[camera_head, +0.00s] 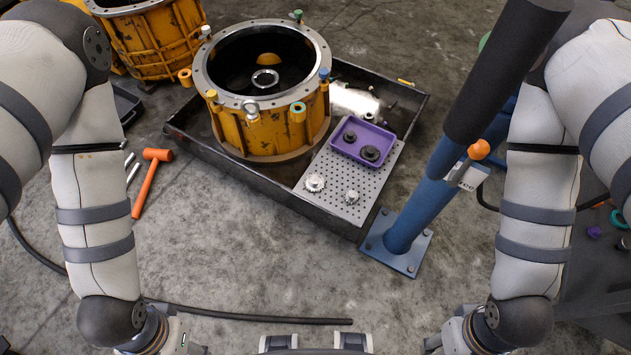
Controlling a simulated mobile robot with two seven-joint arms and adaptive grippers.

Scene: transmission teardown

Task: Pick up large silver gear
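Two silver gears lie on the perforated grey plate at the front of the black tray. The left one, a large silver gear (315,183), looks slightly bigger. The other silver gear (352,197) lies to its right, a little nearer to me. My left and right arms come down at either side, with both wrists at the bottom edge, well short of the gears. My gripper fingers cannot be made out clearly there, so I cannot tell whether they are open or shut. Neither gripper touches a gear.
A purple tray (384,132) with two dark gears sits behind the silver gears. A yellow housing (243,132) stands left of the plate inside the black tray (185,137). A blue post (418,205) stands at right. An orange hammer (147,184) lies on the floor at left.

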